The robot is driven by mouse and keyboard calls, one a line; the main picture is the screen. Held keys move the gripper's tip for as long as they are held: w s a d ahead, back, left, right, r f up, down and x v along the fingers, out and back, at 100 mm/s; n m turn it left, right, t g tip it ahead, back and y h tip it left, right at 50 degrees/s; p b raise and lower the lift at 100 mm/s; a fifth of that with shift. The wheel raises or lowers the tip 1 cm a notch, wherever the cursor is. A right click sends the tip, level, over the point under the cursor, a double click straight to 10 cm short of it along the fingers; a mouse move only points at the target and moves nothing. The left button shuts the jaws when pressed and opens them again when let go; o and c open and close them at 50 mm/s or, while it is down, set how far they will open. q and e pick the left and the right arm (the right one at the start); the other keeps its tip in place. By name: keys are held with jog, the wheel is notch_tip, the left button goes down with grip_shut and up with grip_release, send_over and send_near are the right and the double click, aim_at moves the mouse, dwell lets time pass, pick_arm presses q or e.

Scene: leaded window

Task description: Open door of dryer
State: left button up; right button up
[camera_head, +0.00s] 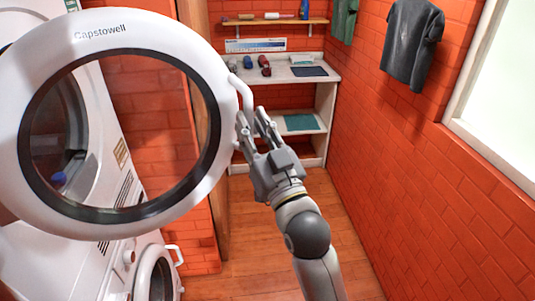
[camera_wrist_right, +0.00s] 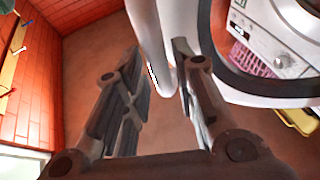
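The dryer's round white door (camera_head: 205,50), marked "Capstowell", stands swung open at the left of the head view, its dark-rimmed glass facing me. The white dryer body (camera_head: 100,100) shows behind it and through the glass. The door's handle (camera_head: 245,92) is on its right edge. My right gripper (camera_head: 254,122) is at the lower end of this handle. In the right wrist view, its fingers (camera_wrist_right: 158,95) are apart, with the white handle (camera_wrist_right: 150,45) reaching between them. A gap shows beside the handle; contact is unclear. My left gripper is in neither view.
A second white machine (camera_head: 155,275) with a round door sits below the dryer. A white shelf unit (camera_head: 325,85) with small items stands at the back. A brick wall with hanging shirts (camera_head: 410,45) and a window is on the right. The wooden floor (camera_head: 250,260) between is clear.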

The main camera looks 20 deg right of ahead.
jog(key=v, duration=0.9)
jog(key=shift+s, duration=0.25)
